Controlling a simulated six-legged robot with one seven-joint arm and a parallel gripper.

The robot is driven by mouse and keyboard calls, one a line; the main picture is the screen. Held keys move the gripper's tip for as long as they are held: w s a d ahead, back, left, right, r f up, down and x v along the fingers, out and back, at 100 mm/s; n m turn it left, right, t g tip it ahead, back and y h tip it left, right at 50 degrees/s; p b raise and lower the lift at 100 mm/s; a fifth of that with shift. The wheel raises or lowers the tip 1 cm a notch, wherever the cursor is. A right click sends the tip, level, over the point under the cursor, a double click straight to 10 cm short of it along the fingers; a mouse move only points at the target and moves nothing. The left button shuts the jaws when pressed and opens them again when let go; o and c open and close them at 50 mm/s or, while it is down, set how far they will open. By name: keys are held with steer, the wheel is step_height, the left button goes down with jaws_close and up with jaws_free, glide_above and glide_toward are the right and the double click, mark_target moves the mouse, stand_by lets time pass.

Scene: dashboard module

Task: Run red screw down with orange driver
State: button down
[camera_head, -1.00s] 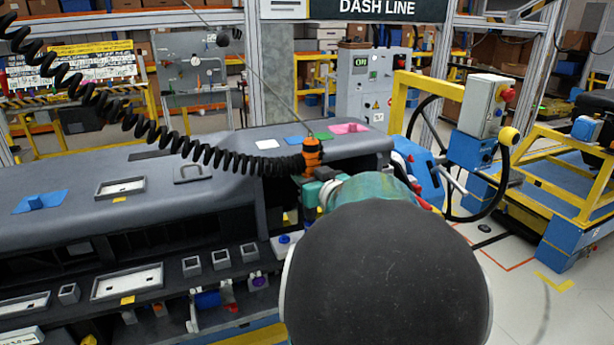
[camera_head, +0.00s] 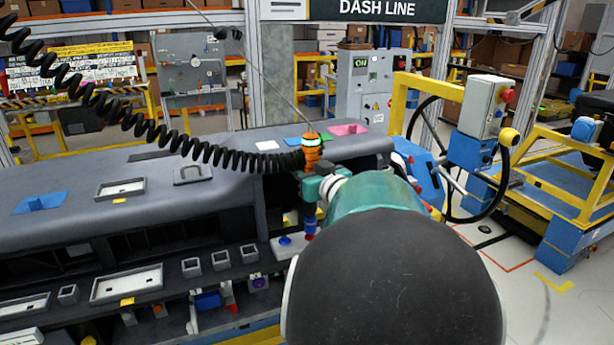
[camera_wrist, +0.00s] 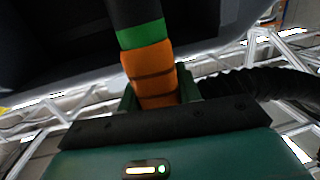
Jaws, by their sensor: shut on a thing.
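The orange driver (camera_head: 312,157) stands roughly upright at the right end of the dashboard, with a bright green ring near its top. A coiled black cable runs to it from the upper left. My gripper (camera_head: 316,184) is shut around the driver. In the wrist view the driver's orange body (camera_wrist: 152,72) sits between the jaws (camera_wrist: 157,98), with a green band and a black part beyond it. Small blue and red parts show just under the gripper in the head view. I cannot make out the red screw for certain, nor whether the driver's tip touches it.
The grey dashboard (camera_head: 90,185) fills the left, with trays and small cups along its front. A white block with a blue knob (camera_head: 285,240) is close below the gripper.

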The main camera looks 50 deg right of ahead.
mark_target(307, 154)
steer(key=shift+r, duration=2.2)
